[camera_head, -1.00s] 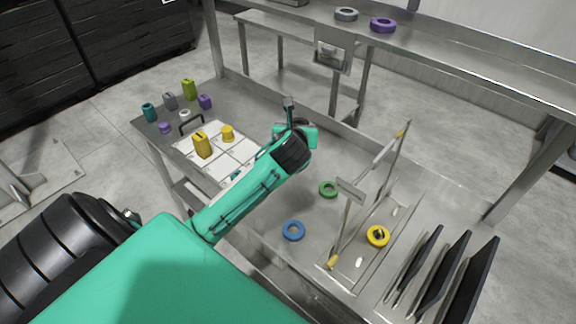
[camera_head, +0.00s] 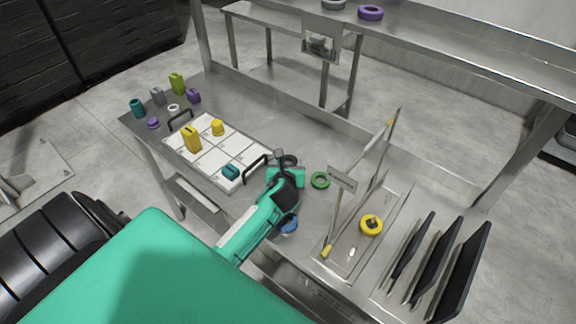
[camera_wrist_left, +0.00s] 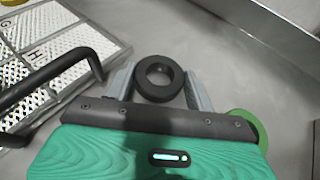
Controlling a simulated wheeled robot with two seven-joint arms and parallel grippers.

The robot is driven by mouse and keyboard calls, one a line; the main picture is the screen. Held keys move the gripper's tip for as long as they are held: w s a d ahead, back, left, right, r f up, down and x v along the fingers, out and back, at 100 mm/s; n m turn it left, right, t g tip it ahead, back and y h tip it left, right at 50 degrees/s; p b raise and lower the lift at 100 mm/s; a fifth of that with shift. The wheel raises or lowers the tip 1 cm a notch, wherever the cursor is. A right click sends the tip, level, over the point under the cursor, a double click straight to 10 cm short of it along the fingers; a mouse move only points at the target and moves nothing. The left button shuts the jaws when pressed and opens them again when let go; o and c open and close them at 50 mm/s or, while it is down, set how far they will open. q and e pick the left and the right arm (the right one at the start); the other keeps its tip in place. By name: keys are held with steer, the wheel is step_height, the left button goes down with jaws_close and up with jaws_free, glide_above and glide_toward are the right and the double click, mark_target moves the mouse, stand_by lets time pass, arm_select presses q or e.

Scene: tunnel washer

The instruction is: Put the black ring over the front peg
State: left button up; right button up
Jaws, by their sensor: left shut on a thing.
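The black ring (camera_head: 290,160) is between the fingers of my left gripper (camera_head: 281,160), over the metal table. In the left wrist view the black ring (camera_wrist_left: 138,80) sits between the two grey fingers (camera_wrist_left: 160,88), which are shut on it. A metal stand with upright posts and a sign plate (camera_head: 342,179) is to the right. On its base, a yellow ring (camera_head: 371,226) sits around a peg. A short white peg (camera_head: 352,252) stands in front of it, bare. My right gripper is out of view.
A green ring (camera_head: 320,180) lies between my gripper and the stand. A blue ring (camera_head: 289,227) is partly hidden by my left arm. Black upright plates (camera_head: 436,264) stand at the right. A white tray (camera_head: 207,159) with small containers is at the left.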

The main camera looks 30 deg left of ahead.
arm_select(q)
steer(key=shift+f, duration=0.2)
steer(key=shift+f, duration=0.15)
steer(key=o, duration=1)
steer(key=shift+o, duration=0.2)
